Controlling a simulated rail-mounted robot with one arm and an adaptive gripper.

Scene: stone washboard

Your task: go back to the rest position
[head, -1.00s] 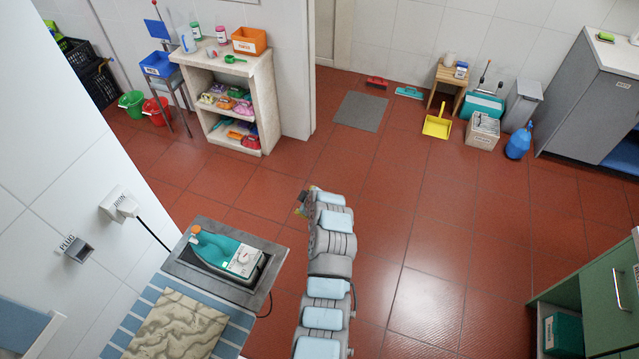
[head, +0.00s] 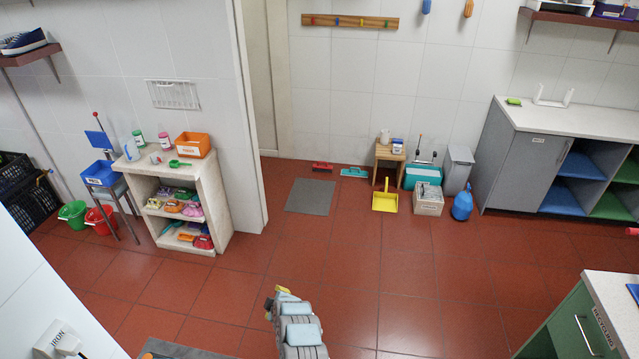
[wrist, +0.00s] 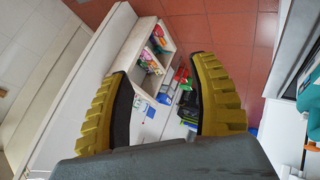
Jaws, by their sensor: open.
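My gripper (wrist: 162,65) shows in the wrist view with its two yellow ribbed fingers spread apart and nothing between them. In the head view my arm rises from the bottom edge, and the yellowish tip of my gripper (head: 282,292) shows small at its far end, over the red floor. The gripper touches nothing that I can see. Most of the arm is below the picture.
A white shelf unit (head: 222,190) with small coloured items stands at the left wall. A grey mat (head: 311,196) lies ahead, near a yellow dustpan (head: 385,200). A green cabinet (head: 577,325) is at right. The red floor (head: 400,260) between is clear.

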